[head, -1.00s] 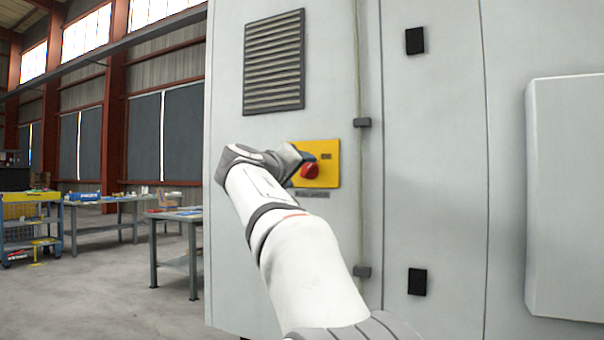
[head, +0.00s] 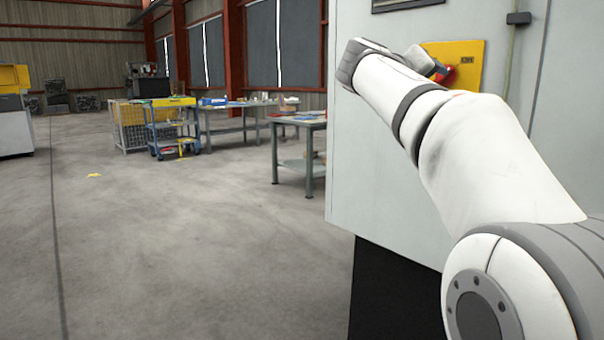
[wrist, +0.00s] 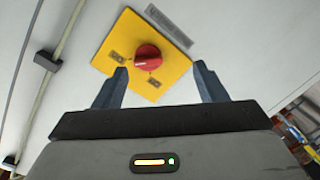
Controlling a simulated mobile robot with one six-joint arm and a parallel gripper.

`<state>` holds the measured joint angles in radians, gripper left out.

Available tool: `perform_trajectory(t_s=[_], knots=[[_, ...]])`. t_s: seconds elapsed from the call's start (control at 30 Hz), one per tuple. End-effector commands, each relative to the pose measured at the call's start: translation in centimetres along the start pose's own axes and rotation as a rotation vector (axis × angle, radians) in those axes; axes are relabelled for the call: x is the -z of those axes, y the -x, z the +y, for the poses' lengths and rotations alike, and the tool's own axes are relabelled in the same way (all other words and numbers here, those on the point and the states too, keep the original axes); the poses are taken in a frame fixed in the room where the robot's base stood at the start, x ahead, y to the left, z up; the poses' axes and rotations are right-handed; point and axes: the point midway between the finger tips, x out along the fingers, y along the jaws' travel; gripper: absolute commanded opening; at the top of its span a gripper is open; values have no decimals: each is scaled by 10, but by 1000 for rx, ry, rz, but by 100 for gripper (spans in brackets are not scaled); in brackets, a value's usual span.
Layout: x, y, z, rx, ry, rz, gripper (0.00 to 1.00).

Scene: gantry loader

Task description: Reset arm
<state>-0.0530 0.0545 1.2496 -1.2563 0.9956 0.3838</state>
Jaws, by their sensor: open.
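My arm reaches from the lower right of the head view up to the grey cabinet (head: 385,170). In the wrist view my gripper (wrist: 162,80) is open and empty, its two dark fingers apart. Just beyond the fingertips is a red rotary knob (wrist: 147,57) on a yellow plate (wrist: 172,75). No contact with the knob shows. In the head view the yellow plate (head: 465,55) is at the upper right, and my arm's end partly covers it and the red knob (head: 449,77).
Grey worktables (head: 300,122) stand left of the cabinet. A blue cart (head: 172,130) and a yellow-topped mesh crate (head: 130,130) are farther back. The concrete floor (head: 200,240) at the left is open. A conduit (wrist: 45,85) runs along the cabinet.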

Motion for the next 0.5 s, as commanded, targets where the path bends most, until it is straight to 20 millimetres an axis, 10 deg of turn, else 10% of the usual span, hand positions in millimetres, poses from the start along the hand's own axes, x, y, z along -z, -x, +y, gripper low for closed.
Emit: perform_trajectory(t_s=[0.5], knots=[[-102,99,-28,598,68,-383,65]])
